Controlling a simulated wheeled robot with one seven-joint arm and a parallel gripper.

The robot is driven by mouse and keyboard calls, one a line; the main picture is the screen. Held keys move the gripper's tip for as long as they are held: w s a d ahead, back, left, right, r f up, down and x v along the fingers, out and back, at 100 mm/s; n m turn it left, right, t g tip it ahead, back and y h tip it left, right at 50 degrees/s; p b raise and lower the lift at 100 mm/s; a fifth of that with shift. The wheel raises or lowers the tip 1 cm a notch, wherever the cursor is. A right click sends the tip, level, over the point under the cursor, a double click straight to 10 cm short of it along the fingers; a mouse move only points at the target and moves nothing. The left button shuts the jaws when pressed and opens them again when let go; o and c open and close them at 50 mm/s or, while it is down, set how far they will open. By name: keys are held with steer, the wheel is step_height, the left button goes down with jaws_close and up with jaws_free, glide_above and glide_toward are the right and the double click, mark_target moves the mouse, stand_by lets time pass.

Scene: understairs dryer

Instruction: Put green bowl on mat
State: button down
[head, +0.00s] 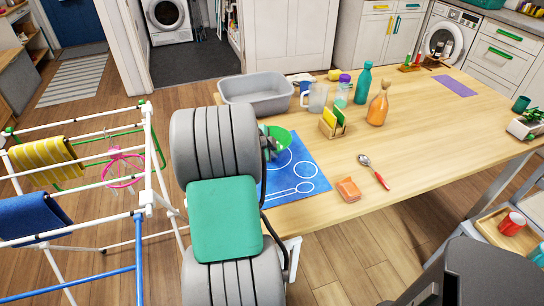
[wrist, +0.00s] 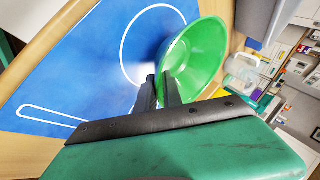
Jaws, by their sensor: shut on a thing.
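The green bowl (head: 279,137) is at the far left part of the blue mat (head: 311,160) on the wooden table, partly hidden by my arm in the head view. In the wrist view, my gripper (wrist: 165,86) is shut on the near rim of the green bowl (wrist: 205,45). The bowl overlaps the white circle outline on the blue mat (wrist: 75,65). I cannot tell whether its base touches the mat or hangs just above it. My arm hides part of the mat in the head view.
A grey tub (head: 256,108) stands behind the mat. A spoon (head: 374,172) and an orange cloth (head: 348,189) lie right of the mat. A drying rack (head: 148,170) stands left.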

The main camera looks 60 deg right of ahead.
step_height(320, 180, down, 2)
steer(key=shift+f, duration=0.1)
steer(key=c, duration=1.8)
jaws_free()
steer(key=shift+a, duration=0.1)
steer(key=shift+o, duration=0.2)
steer(key=s+v, duration=0.1)
steer(key=v, duration=1.1)
steer(key=shift+w, duration=0.4)
